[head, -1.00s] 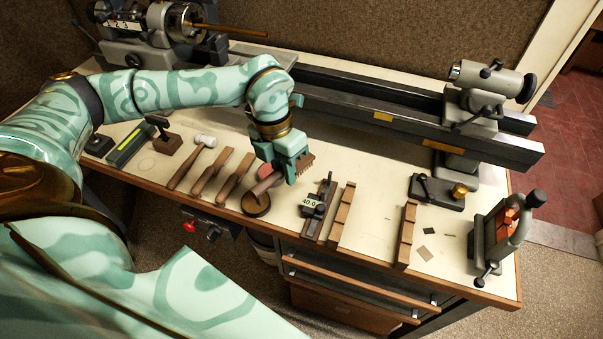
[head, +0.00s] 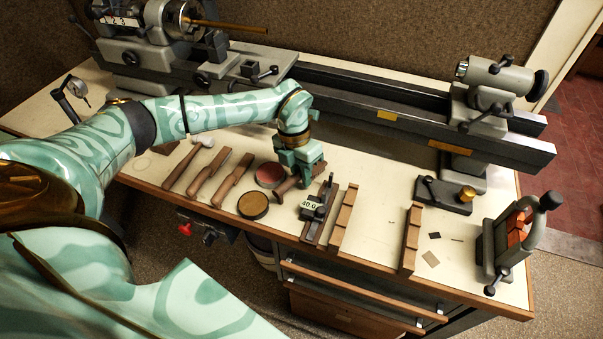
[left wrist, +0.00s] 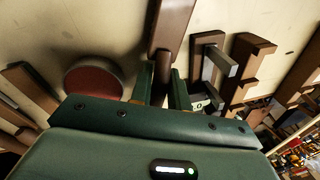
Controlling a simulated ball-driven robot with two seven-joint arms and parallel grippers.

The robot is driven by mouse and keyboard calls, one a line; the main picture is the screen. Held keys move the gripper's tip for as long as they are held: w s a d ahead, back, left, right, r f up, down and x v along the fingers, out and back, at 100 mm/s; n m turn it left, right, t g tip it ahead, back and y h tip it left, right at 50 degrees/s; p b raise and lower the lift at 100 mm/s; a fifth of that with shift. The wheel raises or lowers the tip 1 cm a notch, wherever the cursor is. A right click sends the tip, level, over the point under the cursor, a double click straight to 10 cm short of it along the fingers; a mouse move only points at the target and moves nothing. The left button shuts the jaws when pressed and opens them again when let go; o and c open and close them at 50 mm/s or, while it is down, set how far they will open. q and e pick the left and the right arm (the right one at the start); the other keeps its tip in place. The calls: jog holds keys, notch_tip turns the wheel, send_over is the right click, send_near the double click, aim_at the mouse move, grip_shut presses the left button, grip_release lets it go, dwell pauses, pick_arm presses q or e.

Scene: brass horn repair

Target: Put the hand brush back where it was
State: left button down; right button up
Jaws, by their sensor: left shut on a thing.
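My left gripper (head: 303,172) is shut on the brown hand brush (head: 284,188), between the round tins and the caliper-like gauge. The brush handle points toward the bench's front edge, and the gripper hides part of the brush. In the left wrist view, the brush (left wrist: 172,25) runs up from between the two dark green fingers (left wrist: 161,82). It is low over the bench top; I cannot tell whether it touches. My right gripper is not in view.
A red-topped tin (head: 269,175) and a tan-topped tin (head: 253,205) stand just left of the brush. The gauge marked 40.0 (head: 309,205) and a notched wooden rack (head: 343,219) are close on the right. The lathe bed (head: 400,122) runs behind. Wooden-handled tools (head: 232,180) lie left.

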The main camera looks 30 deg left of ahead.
pick_arm(q)
jog(key=shift+f, duration=0.1)
jog(key=c, duration=1.3)
grip_release()
jog(key=shift+c, duration=0.2)
notch_tip(320, 180, up, 12)
jog(key=a+p, duration=0.2)
jog(key=shift+w, duration=0.25)
